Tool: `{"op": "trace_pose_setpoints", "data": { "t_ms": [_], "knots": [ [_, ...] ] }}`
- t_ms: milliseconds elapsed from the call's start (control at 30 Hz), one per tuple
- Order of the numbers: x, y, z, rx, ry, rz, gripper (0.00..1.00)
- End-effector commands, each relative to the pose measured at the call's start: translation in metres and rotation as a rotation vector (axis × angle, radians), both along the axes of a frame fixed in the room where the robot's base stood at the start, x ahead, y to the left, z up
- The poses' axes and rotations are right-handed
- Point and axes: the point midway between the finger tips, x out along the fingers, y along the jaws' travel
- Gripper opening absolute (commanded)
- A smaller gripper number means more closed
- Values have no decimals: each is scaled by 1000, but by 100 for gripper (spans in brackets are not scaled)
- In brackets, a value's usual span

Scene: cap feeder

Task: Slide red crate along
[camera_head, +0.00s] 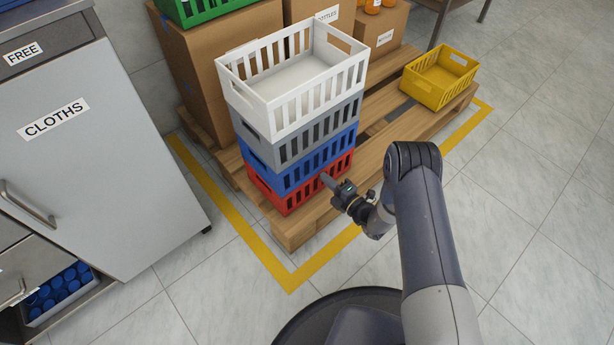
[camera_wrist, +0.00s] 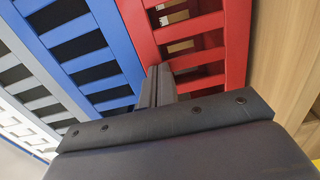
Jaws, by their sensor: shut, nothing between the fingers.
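The red crate (camera_head: 287,199) is the lowest of a stack on a wooden pallet. On it sit a blue crate (camera_head: 300,172), a grey crate (camera_head: 284,148) and a white crate (camera_head: 245,101) on top. My gripper (camera_head: 326,179) is shut and empty, with its fingertips at the slatted side of the red crate. In the wrist view my gripper (camera_wrist: 158,75) points at the slats of the red crate (camera_wrist: 232,45), close to its border with the blue crate (camera_wrist: 112,28). I cannot tell whether the tips touch the slats.
The pallet (camera_head: 292,229) has bare boards right of the stack, up to a yellow crate (camera_head: 419,91). Cardboard boxes (camera_head: 186,75) stand behind the stack. A grey cabinet (camera_head: 110,150) stands at the left. Yellow tape (camera_head: 247,236) marks the floor around the pallet.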

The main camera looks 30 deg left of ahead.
Motion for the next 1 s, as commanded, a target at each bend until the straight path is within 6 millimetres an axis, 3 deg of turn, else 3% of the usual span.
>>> {"op": "trace_pose_setpoints", "data": {
  "t_ms": [1000],
  "knots": [
    [20,49,1,2,-4,2,0]
  ]
}}
